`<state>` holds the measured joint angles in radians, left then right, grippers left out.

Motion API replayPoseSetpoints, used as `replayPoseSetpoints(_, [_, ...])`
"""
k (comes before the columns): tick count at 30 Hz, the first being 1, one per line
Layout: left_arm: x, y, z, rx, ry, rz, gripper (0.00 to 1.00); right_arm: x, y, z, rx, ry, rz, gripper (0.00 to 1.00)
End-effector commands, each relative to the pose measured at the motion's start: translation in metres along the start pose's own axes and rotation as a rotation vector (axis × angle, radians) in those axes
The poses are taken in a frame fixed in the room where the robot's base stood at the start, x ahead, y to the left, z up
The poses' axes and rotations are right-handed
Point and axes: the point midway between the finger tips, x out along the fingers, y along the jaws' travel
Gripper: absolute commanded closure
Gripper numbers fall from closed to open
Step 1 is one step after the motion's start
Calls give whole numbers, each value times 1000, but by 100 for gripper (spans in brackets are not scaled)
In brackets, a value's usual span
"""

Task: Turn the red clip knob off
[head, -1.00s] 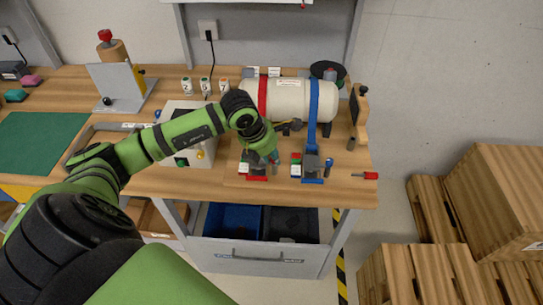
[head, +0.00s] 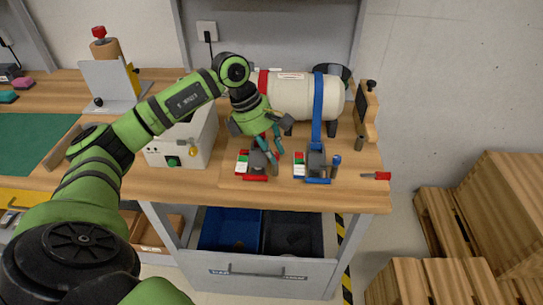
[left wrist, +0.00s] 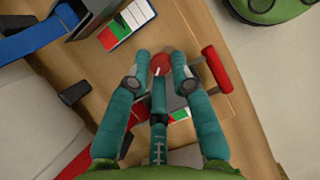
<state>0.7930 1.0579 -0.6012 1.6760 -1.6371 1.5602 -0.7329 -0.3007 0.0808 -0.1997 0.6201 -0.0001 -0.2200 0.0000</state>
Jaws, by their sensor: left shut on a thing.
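The red clip (head: 255,178) sits at the front of the wooden bench, a dark body with a red bar at its front. In the left wrist view its red bar (left wrist: 217,70) is to the right of the fingers. In the left wrist view, the teal fingers of the left gripper (left wrist: 162,64) are closed around the round red knob (left wrist: 160,63), whose top shows between the fingertips. In the head view the fingers mostly hide the knob. My right gripper is in neither view.
The blue clip (head: 317,175) stands just right of the red one, with its blue strap (head: 318,120) over a white tank (head: 275,97). A red-handled tool (head: 376,176) lies near the right edge. A white box (head: 195,150) stands left. Wooden crates (head: 515,190) stand at right.

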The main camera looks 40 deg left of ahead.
Motion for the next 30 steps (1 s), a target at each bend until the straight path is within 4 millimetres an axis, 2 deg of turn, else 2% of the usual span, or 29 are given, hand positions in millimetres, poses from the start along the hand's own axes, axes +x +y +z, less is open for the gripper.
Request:
replayPoseSetpoints(3, [4, 0, 0, 104, -2, -48, 100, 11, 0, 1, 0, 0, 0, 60])
replayPoseSetpoints(15, [3, 3, 1, 411, -1, -177, 100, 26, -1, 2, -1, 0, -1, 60])
replayPoseSetpoints(30, [3, 4, 1, 574, 2, -246, 100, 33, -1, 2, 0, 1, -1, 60])
